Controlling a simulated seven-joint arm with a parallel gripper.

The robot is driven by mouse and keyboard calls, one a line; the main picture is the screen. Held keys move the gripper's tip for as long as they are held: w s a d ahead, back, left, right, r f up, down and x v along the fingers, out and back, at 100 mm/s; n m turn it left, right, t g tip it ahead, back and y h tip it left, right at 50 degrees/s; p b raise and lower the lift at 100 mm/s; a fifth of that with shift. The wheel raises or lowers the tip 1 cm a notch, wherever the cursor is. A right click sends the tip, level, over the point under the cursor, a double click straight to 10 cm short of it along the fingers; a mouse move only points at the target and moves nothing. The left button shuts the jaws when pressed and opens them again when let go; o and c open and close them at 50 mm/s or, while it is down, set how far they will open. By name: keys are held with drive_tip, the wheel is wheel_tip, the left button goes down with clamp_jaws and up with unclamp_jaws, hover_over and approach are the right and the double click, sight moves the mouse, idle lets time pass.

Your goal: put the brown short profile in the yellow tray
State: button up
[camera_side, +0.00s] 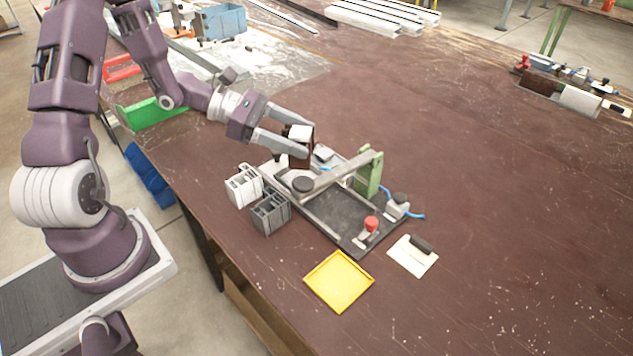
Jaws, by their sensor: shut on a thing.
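The brown short profile (300,154) is a dark brown block with a pale top end. My gripper (296,143) is shut on it, with one finger on each side. It is at the back left end of the clamp fixture (335,212); I cannot tell whether it touches the fixture or hangs just above it. The yellow tray (339,281) is a shallow square tray, empty, near the table's front edge. It lies in front of the fixture, apart from my gripper.
A white profile (243,186) and a dark grey profile (270,213) stand left of the fixture. The fixture has a green upright (369,174) and a red knob (371,223). A pale plate with a black handle (413,255) lies right of the tray.

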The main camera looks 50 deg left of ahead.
drive_tip(key=shift+r, duration=0.1)
wheel_tip(320, 180, up, 5)
drive_tip(key=shift+w+f, duration=0.1)
drive_tip(key=shift+w, duration=0.05)
drive_tip(key=w+d+n+t+y, duration=0.1)
drive_tip(key=w+d, duration=0.3)
drive_tip(key=w, duration=0.7)
drive_tip(key=w+d, duration=0.4)
drive_tip(key=w, duration=0.8)
wheel_tip(320, 180, down, 16)
drive_tip(key=shift+s+d+f, duration=0.15)
drive_tip(key=o, duration=1.5)
